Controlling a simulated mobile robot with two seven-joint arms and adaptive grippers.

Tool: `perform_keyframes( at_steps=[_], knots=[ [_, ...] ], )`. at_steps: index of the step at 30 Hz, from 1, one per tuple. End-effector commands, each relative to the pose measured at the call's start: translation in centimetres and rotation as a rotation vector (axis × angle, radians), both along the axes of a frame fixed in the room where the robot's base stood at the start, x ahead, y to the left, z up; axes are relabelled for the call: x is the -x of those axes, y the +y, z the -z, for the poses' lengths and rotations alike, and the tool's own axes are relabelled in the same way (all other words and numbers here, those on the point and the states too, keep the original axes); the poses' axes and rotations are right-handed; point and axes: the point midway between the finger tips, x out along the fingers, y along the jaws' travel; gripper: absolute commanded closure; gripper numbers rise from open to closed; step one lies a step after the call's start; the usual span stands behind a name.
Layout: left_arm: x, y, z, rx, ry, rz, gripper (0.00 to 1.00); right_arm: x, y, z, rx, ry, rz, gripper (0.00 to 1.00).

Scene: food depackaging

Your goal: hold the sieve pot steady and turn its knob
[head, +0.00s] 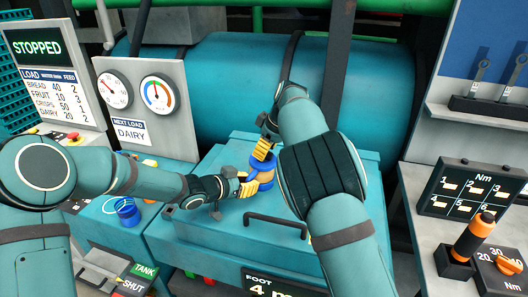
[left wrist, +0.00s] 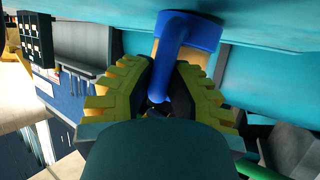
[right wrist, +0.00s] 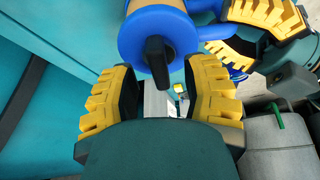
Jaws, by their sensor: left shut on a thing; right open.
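The sieve pot (head: 265,177), blue with a tan band, is above the teal machine lid in the head view. My left gripper (head: 246,186) is shut on its blue handle; in the left wrist view the bent handle (left wrist: 180,50) passes between the yellow-padded fingers. The right wrist view shows the pot's blue round end (right wrist: 135,40) with a black knob (right wrist: 157,60) on it. My right gripper (right wrist: 160,90) is open, with its fingers on either side of the knob and apart from it. In the head view the right gripper (head: 263,149) hides part of the pot's top.
The teal lid (head: 195,225) with a black bar handle (head: 275,222) lies below the grippers. A blue coiled item (head: 127,212) is at left. A large teal tank (head: 240,75) is behind. A torque panel (head: 470,188) and an orange-black tool (head: 474,235) are at right.

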Motion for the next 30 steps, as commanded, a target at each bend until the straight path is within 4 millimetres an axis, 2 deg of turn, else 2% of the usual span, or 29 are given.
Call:
perform_keyframes(
  at_steps=[4, 14, 15, 17, 18, 19, 30],
  knots=[
    [0.03, -0.01, 0.04, -0.001, 0.001, 0.001, 1.00, -0.25, 0.30, 1.06, 0.001, 0.000, 0.001, 0.54],
    [0.03, -0.02, 0.04, -0.001, 0.001, 0.001, 1.00, -0.33, 0.40, 1.29, -0.001, -0.001, 0.001, 0.54],
    [0.03, -0.02, 0.04, -0.001, 0.001, 0.001, 1.00, -0.33, 0.40, 1.29, -0.001, -0.001, 0.001, 0.58],
    [0.03, -0.02, 0.03, -0.001, 0.001, 0.001, 1.00, -0.33, 0.40, 1.29, 0.000, 0.000, 0.001, 0.79],
    [0.03, -0.02, 0.03, -0.001, 0.001, 0.001, 1.00, -0.33, 0.40, 1.29, 0.000, 0.000, 0.001, 0.93],
    [0.03, -0.02, 0.03, -0.001, 0.001, 0.001, 1.00, -0.33, 0.40, 1.28, 0.000, 0.000, 0.001, 1.00],
    [0.03, -0.04, 0.02, 0.000, 0.000, 0.001, 1.00, -0.33, 0.37, 1.35, 0.000, 0.001, 0.006, 1.00]
  ],
)
